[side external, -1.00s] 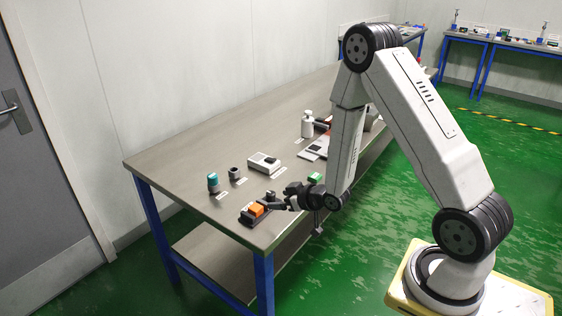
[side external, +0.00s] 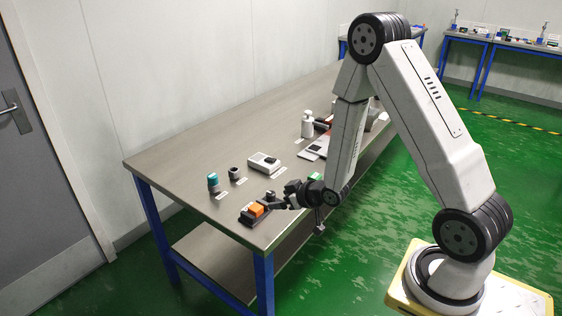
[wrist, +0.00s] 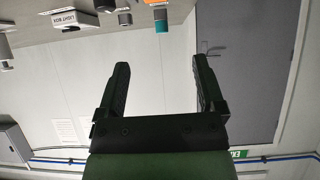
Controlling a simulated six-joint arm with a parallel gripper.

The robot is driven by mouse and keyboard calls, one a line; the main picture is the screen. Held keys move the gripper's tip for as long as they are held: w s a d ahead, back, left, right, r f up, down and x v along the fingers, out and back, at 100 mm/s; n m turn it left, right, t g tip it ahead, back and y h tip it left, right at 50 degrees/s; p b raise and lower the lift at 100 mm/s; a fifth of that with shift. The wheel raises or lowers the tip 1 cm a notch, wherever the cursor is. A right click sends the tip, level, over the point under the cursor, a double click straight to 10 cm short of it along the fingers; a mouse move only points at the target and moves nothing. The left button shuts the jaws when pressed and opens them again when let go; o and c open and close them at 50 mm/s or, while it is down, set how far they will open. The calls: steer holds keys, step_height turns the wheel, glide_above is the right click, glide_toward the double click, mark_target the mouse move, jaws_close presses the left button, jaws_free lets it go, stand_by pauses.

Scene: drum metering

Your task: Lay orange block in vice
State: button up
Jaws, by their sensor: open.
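The orange block (side external: 256,209) sits in the dark vice (side external: 248,220) at the near corner of the bench. How deep it sits between the vice jaws is too small to tell. My gripper (side external: 271,205) is just to the right of the block, low over the bench, and seems apart from it. In the wrist view my gripper (wrist: 160,65) is open, with nothing between its two fingers. A sliver of the orange block (wrist: 153,3) shows at the top edge there, beyond the fingertips.
A teal-topped cylinder (side external: 213,183), a small dark cylinder (side external: 234,173) and a white box (side external: 264,162) stand behind the vice. A white bottle (side external: 307,124) and a flat device (side external: 313,149) are farther along. The bench's left part (side external: 165,164) is clear.

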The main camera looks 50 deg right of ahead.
steer(key=s+a+r+g, duration=0.4)
steer(key=s, duration=0.2)
steer(key=s+a+r+g, duration=0.4)
steer(key=s+a, duration=0.1)
steer(key=s, duration=0.2)
steer(key=shift+r+g, duration=0.4)
